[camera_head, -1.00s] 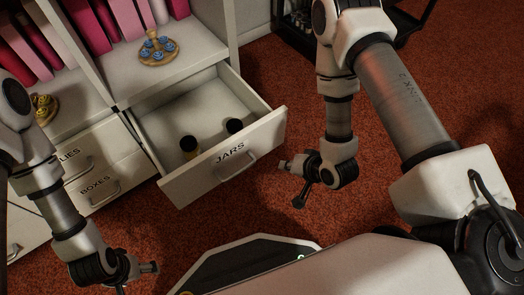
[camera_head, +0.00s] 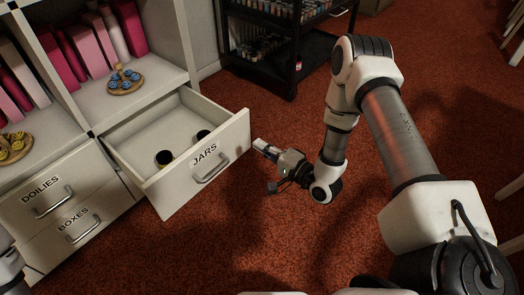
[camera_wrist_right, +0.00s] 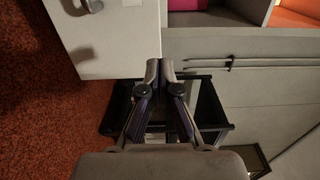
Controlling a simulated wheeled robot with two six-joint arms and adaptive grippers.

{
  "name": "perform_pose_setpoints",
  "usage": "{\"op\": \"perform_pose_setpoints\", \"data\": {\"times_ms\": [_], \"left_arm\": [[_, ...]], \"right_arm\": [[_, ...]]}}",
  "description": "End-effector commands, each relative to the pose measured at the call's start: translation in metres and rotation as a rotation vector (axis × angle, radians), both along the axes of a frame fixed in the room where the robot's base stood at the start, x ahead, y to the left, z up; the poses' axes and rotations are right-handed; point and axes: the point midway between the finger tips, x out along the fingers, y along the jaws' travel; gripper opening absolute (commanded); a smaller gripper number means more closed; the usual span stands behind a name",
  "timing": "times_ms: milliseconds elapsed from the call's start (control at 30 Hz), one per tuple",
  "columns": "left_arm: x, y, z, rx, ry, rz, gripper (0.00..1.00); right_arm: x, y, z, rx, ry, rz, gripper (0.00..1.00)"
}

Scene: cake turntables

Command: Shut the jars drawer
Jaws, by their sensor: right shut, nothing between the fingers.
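The white jars drawer (camera_head: 203,165) stands pulled out of the cabinet in the head view, with its label and metal handle (camera_head: 211,167) on the front. Two dark-lidded jars (camera_head: 164,158) (camera_head: 202,134) show inside it. My right gripper (camera_head: 259,145) is shut and empty, just right of the drawer front and pointing towards its right end. In the right wrist view the shut fingertips (camera_wrist_right: 166,64) are by the edge of a white panel (camera_wrist_right: 112,38), likely the drawer front; contact cannot be told. My left gripper is out of view.
The doilies drawer (camera_head: 48,192) and boxes drawer (camera_head: 76,223) are shut, left of the jars drawer. A shelf above holds pink books (camera_head: 92,47) and a small stand with blue items (camera_head: 125,81). A black cart (camera_head: 291,78) stands behind. Red carpet is clear in front.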

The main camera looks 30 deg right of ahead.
Motion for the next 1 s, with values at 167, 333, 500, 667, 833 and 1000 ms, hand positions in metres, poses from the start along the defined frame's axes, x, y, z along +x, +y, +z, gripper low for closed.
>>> {"op": "perform_pose_setpoints", "data": {"times_ms": [167, 333, 500, 667, 833, 1000], "left_arm": [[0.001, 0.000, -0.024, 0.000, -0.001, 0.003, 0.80], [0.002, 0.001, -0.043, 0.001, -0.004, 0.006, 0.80], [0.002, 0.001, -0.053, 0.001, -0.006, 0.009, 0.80], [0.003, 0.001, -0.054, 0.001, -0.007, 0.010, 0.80], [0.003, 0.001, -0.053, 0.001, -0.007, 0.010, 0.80], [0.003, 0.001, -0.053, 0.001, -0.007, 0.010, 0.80]], "right_arm": [[0.038, 0.015, -0.005, -0.004, -0.005, 0.004, 0.00], [0.071, 0.027, -0.006, -0.003, -0.004, 0.002, 0.00], [0.092, 0.034, -0.003, -0.002, -0.002, 0.002, 0.00], [0.098, 0.036, 0.000, -0.001, 0.001, -0.001, 0.00], [0.098, 0.036, 0.000, -0.002, 0.002, -0.001, 0.00], [0.098, 0.036, 0.000, -0.002, 0.002, -0.001, 0.00]]}}
